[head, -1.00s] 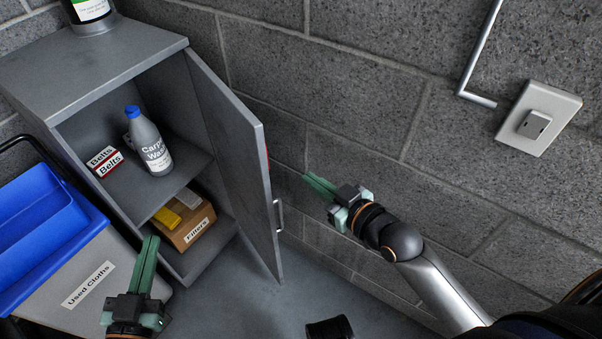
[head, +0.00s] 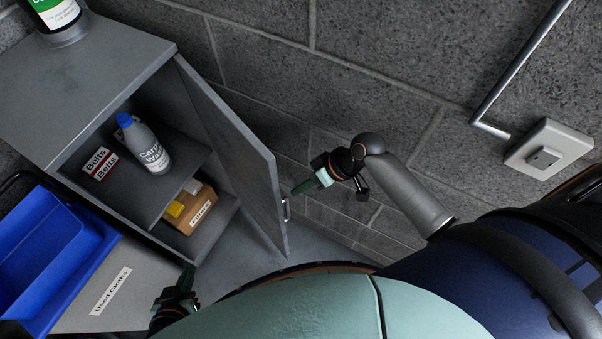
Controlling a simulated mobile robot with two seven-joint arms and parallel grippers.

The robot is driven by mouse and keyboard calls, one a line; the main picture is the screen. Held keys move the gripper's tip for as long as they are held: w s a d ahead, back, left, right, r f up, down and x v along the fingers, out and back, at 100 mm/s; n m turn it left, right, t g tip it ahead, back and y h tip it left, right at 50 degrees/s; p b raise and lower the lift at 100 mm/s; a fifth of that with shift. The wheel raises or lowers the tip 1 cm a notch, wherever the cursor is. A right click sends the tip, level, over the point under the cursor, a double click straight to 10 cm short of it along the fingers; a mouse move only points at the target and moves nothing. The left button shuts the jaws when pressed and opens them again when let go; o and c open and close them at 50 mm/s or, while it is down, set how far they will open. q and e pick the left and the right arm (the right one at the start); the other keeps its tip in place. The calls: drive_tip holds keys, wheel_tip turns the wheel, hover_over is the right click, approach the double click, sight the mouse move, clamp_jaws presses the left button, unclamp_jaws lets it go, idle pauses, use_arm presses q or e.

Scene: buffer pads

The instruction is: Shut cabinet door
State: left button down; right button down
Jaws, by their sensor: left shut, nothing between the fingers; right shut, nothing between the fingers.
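The grey cabinet (head: 112,62) stands at the left against the block wall. Its door (head: 232,150) is hinged on the right side and stands open, swung out toward me. The door handle (head: 286,210) is on the door's free edge. My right gripper (head: 298,190) is shut and empty, pointing left at the door's outer face close to the handle; I cannot tell whether it touches. My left gripper (head: 186,276) is shut and empty, low in front of the cabinet.
Inside the cabinet are a car wash bottle (head: 148,150), belts boxes (head: 98,164) and a filters box (head: 196,212). A blue bin (head: 50,250) and a used cloths container (head: 85,300) stand at the left.

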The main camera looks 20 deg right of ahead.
drive_tip(key=b+x, duration=0.1)
drive_tip(key=x, duration=0.5)
drive_tip(key=shift+a+f, duration=0.2)
drive_tip(key=shift+f, duration=0.05)
drive_tip(key=shift+w, duration=0.1)
drive_tip(key=shift+a, duration=0.1)
